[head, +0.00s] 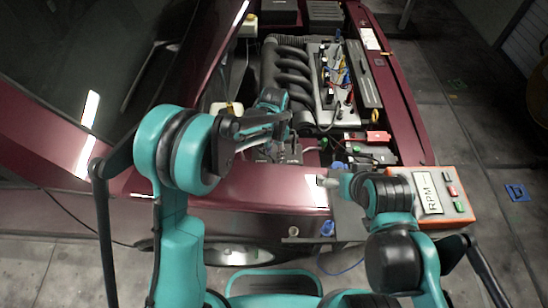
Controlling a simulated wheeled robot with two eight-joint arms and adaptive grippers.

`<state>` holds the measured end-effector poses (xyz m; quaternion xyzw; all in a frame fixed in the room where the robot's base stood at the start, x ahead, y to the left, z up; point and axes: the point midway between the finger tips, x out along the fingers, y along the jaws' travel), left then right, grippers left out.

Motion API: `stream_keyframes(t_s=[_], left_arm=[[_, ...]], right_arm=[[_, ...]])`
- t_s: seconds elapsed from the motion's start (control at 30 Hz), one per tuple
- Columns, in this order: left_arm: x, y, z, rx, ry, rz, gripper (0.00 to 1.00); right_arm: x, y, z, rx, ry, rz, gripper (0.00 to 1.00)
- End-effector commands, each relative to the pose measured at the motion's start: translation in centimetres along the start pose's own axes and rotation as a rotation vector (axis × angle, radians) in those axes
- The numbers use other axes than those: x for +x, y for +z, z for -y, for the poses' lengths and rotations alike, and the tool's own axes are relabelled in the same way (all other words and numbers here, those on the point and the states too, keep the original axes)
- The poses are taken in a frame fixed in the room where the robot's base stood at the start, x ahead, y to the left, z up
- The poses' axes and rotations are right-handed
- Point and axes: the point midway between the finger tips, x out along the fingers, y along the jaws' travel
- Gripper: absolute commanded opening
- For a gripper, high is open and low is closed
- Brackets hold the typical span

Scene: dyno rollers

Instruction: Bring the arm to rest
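My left gripper (250,128), dark grey, is above the near left part of the engine bay (285,75). Its fingers overlap dark parts, so I cannot tell whether they are open or shut. My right arm is bent at the lower right, in front of the orange RPM box (447,197). I see no object clearly held in either hand.
An engine with black intake pipes and coloured wires fills the bay. A red-topped part (378,137) sits at the bay's near right. Grey floor at the right is mostly clear, with a blue item (517,192).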

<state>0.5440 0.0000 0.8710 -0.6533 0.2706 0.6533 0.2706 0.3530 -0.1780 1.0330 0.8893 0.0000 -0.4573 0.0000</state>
Motion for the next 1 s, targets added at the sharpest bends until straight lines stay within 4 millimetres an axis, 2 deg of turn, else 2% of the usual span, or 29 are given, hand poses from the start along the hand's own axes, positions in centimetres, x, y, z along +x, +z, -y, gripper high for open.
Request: stream_keyframes(t_s=[0.13, 0.7, 0.77, 1.0], left_arm=[[-1.0, 0.0, 0.0, 0.000, 0.000, 0.000, 0.36], [-1.2, 0.0, 0.0, 0.000, 0.000, 0.000, 0.36], [-1.8, 0.0, 0.0, 0.000, 0.000, 0.000, 0.36], [-6.1, 0.0, 0.0, 0.000, 0.000, 0.000, 0.36]], right_arm=[[-0.3, -0.2, 0.0, 0.000, 0.000, 0.000, 1.00], [-0.4, -0.3, 0.0, 0.000, 0.000, 0.000, 1.00], [-0.9, -0.6, 0.0, 0.000, 0.000, 0.000, 1.00], [-4.4, -3.2, 0.0, 0.000, 0.000, 0.000, 1.00]])
